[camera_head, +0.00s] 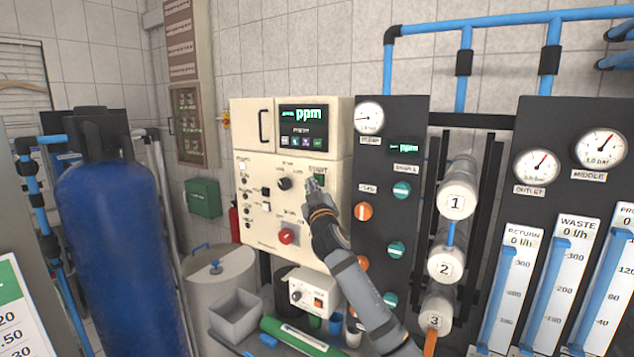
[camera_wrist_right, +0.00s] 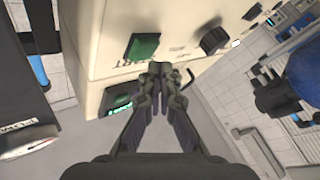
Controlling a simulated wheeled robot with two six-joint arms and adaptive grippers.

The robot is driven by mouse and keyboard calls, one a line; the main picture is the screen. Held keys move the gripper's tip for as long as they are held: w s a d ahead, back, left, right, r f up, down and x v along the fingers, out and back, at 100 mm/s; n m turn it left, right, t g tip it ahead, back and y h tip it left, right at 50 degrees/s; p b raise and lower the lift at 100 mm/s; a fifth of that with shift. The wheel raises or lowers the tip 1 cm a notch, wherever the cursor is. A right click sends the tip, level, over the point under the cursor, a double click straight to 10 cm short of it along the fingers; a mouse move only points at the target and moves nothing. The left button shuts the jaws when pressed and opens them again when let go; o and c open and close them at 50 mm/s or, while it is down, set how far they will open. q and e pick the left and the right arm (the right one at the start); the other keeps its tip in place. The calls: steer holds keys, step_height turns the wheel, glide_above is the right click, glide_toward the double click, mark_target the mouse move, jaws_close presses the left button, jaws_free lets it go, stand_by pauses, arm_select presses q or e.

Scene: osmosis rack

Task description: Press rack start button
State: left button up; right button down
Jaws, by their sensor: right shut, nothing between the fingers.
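The rack's cream control panel (camera_head: 268,222) carries a green square start button (camera_head: 320,180) under a small label. My right gripper (camera_head: 312,184) is at the panel, its fingertips beside the button and partly covering it. In the right wrist view, which is turned over, the green button (camera_wrist_right: 142,46) sits up and left of the closed fingertips (camera_wrist_right: 160,68). The fingers are together and empty. They look near the panel face, apart from the button; I cannot tell if they touch the panel. My left gripper is in neither view.
A black knob (camera_head: 284,184) is left of the button and a red knob (camera_head: 287,236) is below. A ppm display (camera_head: 303,127) is above. The dark valve panel (camera_head: 385,290) stands just right of my arm. A blue tank (camera_head: 115,240) is at left.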

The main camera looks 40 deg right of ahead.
steer(key=shift+d, duration=0.1)
stand_by(0.7)
steer(key=shift+w+d, duration=0.15)
steer(key=shift+d, duration=0.15)
steer(key=shift+w+d, duration=0.15)
steer(key=shift+d, duration=0.25)
stand_by(0.8)
steer(key=shift+a, duration=0.1)
steer(key=shift+s+a+b, duration=0.35)
steer(key=shift+a, duration=0.35)
steer(key=a, duration=0.1)
steer(key=s+a, duration=0.1)
steer(key=a, duration=0.1)
steer(key=s+a, duration=0.1)
steer(key=shift+a, duration=0.3)
